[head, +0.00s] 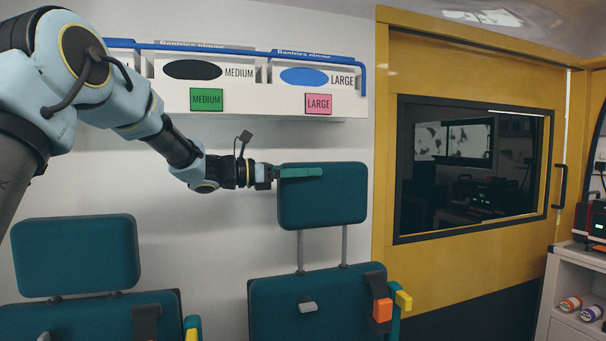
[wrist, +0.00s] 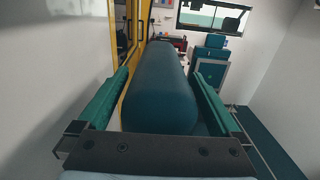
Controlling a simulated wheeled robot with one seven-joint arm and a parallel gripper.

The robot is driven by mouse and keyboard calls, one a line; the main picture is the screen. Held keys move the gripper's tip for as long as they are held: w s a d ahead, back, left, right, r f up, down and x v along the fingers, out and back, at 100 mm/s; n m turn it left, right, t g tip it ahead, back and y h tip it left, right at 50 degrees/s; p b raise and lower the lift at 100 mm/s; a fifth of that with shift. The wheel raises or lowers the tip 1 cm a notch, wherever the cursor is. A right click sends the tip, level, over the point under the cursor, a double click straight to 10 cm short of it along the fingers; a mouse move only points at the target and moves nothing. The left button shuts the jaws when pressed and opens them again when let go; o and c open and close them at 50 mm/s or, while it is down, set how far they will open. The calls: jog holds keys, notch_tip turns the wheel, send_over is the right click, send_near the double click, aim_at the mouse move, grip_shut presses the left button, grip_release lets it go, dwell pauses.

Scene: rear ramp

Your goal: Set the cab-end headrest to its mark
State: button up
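The cab-end headrest (head: 322,205) is a teal pad raised on two grey posts above the right-hand seat, beside the yellow partition. My gripper (head: 316,171) reaches it from the left near its top edge, with one green finger lying across the front face. In the wrist view, the headrest (wrist: 160,95) lies between the two green fingers of my gripper (wrist: 161,74). Narrow gaps show on both sides of the pad, so the fingers are open around it. The far finger is hidden in the head view. I cannot make out a height mark on the posts.
A second headrest (head: 76,255) stands lower over the left seat. A white glove dispenser (head: 262,98) with a blue rail is on the wall above my gripper. The yellow partition (head: 480,75) with a dark window stands to the right. An orange buckle (head: 382,310) is below.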

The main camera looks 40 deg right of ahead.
jog(key=b+v, duration=0.3)
jog(key=v, duration=0.7)
jog(key=shift+w+a, duration=0.15)
jog(key=shift+a, duration=0.25)
jog(key=shift+f, duration=0.1)
jog(key=shift+a, duration=0.1)
